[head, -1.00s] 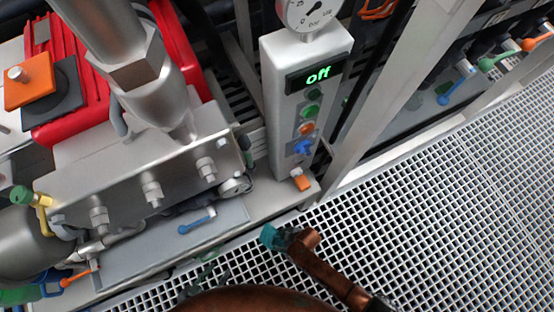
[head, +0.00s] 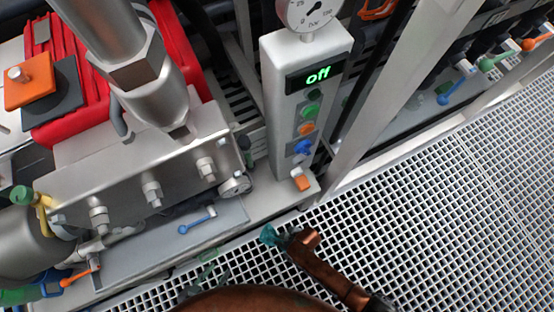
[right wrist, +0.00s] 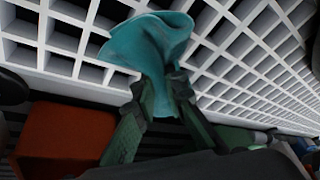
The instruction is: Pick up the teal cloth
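The teal cloth (right wrist: 148,42) is bunched between the fingertips of my right gripper (right wrist: 160,88) in the right wrist view. Its loose part spreads out beyond the fingers, over the white grating. In the head view the cloth (head: 268,235) is a small teal patch at the tip of my right gripper (head: 282,240), above the grating floor. My left gripper (head: 207,274) is partly visible at the lower middle of the head view, low over the grating. Its fingers are too small and partly hidden to read.
The white grating floor (head: 430,210) is open to the right. A grey control post (head: 298,125) with an "off" display and buttons stands at the middle. A steel manifold (head: 130,185) with valves is at the left. A grey frame post (head: 385,100) leans right of the control post.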

